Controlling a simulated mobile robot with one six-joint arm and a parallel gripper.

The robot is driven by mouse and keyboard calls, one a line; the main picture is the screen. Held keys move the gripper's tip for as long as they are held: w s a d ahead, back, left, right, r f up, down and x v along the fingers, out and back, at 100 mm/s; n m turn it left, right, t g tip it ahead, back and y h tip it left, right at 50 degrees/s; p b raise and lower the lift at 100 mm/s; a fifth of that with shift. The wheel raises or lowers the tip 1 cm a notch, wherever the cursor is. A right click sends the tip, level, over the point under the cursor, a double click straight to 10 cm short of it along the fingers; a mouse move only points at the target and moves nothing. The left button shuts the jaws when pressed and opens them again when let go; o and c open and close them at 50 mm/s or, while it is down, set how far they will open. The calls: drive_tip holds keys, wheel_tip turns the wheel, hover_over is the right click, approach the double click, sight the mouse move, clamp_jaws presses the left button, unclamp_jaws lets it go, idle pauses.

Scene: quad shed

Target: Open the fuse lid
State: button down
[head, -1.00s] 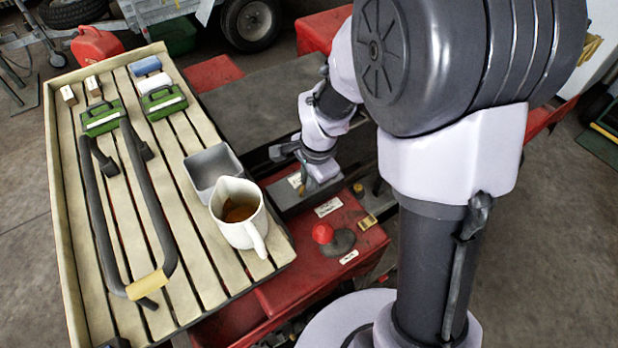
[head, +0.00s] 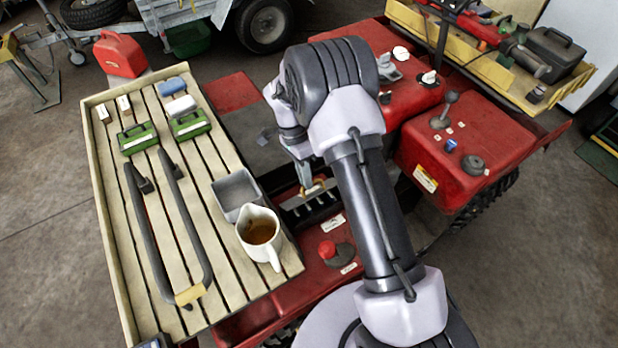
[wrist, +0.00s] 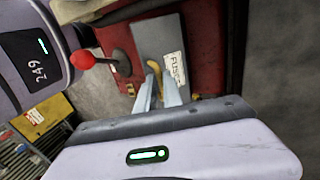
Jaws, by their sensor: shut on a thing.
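The grey fuse lid (wrist: 170,42) with its white label fills the middle of the wrist view. A yellow curved handle (wrist: 154,68) on it sits between the fingertips of my gripper (wrist: 157,82), which is shut on it. In the head view my gripper (head: 308,178) is at the fuse box (head: 306,206), with a yellow-brown bit of handle at its tips. The box shows a dark inside with several pale upright parts, so the lid is raised from it. How far it is tilted is hard to tell, as my arm hides part of it.
A slatted rack (head: 105,235) at left holds a grey bin (head: 237,190), a jug of brown liquid (head: 260,234), green boxes (head: 138,137) and a dark bar handle. A red knob (head: 327,250) stands close in front of the fuse box. Red bodywork (head: 465,140) with a lever lies to the right.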

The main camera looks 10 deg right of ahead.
drive_tip(key=w+a+f+g+b, duration=0.1)
drive_tip(key=w+a+f, duration=0.1)
drive_tip(key=w, duration=0.5)
drive_tip(key=shift+a+g, duration=0.2)
drive_tip(key=shift+g, duration=0.1)
drive_tip(key=shift+w+f, duration=0.1)
idle(0.5)
